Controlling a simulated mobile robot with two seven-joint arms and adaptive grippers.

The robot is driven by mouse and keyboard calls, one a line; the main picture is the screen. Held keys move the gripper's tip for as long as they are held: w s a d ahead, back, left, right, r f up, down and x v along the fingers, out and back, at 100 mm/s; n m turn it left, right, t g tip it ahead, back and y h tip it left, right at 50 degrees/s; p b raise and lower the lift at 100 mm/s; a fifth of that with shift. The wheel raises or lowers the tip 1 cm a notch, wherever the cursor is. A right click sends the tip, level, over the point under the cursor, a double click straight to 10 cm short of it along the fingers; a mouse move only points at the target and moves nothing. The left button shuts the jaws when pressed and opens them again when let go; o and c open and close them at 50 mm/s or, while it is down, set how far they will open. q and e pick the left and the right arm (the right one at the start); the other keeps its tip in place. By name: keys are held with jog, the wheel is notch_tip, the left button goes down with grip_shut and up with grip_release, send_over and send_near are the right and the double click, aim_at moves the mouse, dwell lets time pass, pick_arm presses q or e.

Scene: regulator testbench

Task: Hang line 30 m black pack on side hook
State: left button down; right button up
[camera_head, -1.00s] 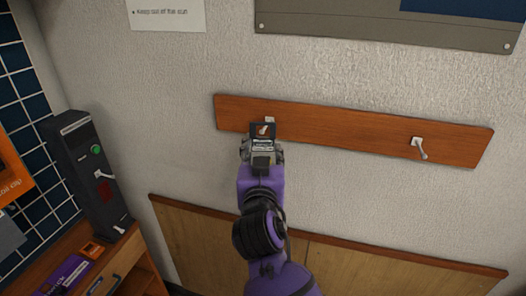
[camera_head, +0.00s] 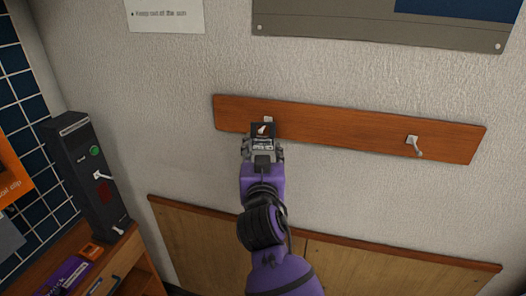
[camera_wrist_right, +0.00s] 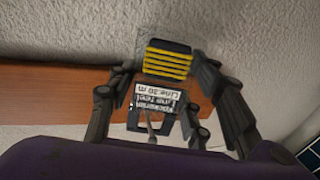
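The black line pack (camera_head: 263,129) is in front of the left hook (camera_head: 268,119) on the wooden wall board (camera_head: 345,131). Its dark frame has an opening through which part of the hook and board show. In the right wrist view the pack (camera_wrist_right: 168,60) has yellow stripes and an upside-down label reading "Line 30 m". The hook (camera_wrist_right: 151,130) shows at its frame opening; I cannot tell whether the frame rests on it. My right gripper (camera_head: 262,146) has its fingers at both sides of the pack and appears shut on it. My left gripper is out of view.
A second, empty hook (camera_head: 413,146) is at the board's right. A grey panel (camera_head: 380,25) and a paper sign (camera_head: 165,14) are above. A dark device (camera_head: 88,175) stands on a wooden bench (camera_head: 130,262) at left. The wall between the hooks is clear.

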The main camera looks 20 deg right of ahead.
jog(key=o, duration=0.4)
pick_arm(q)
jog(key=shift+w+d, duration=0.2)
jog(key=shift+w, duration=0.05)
pick_arm(e)
jog(key=shift+o, duration=0.2)
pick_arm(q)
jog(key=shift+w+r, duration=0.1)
